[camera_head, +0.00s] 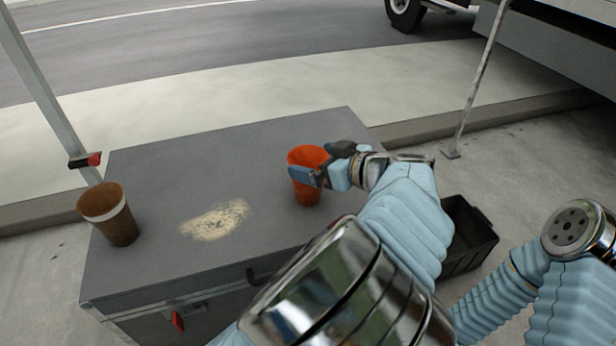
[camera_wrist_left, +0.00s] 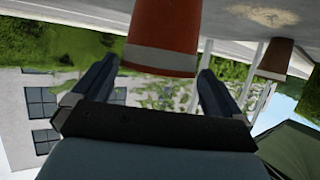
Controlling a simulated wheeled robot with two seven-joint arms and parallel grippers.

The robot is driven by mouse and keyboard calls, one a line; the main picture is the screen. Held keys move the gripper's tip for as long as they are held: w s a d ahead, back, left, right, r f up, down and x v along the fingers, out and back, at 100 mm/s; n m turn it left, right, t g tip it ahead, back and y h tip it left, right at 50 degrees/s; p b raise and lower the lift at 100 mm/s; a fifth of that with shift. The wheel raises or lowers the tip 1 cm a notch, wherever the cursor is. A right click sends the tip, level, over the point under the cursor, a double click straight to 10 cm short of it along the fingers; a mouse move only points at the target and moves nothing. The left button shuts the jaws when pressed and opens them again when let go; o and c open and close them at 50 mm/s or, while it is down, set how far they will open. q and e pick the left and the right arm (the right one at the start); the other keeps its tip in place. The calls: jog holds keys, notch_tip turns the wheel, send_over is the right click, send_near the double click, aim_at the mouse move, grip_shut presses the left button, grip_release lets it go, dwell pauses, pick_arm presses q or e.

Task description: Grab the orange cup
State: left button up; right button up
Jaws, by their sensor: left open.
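The orange cup (camera_head: 309,158) stands upright on the grey box top near its right end. It also shows upside down in the left wrist view (camera_wrist_left: 163,40), with a pale band at its rim. My left gripper (camera_head: 322,163) is open at the cup, with one finger in front of it and the other at its right. In the left wrist view the fingers of the left gripper (camera_wrist_left: 158,82) lie on either side of the cup's rim, with small gaps showing. Part of the cup is hidden by the near finger. My right gripper is out of view.
A brown cup (camera_head: 117,226) with a pale band stands at the left end of the grey box (camera_head: 165,180). A pale patch (camera_head: 215,220) marks its top between the cups. A black crate (camera_head: 466,238) is on the ground at right, near a thin pole (camera_head: 478,85).

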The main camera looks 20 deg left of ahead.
aim_at(296, 156)
pick_arm(q)
jog(key=x, duration=0.3)
jog(key=shift+w+a+f, duration=0.1)
jog(key=shift+w+a, duration=0.05)
jog(key=c, duration=1)
jog(key=shift+c, duration=0.2)
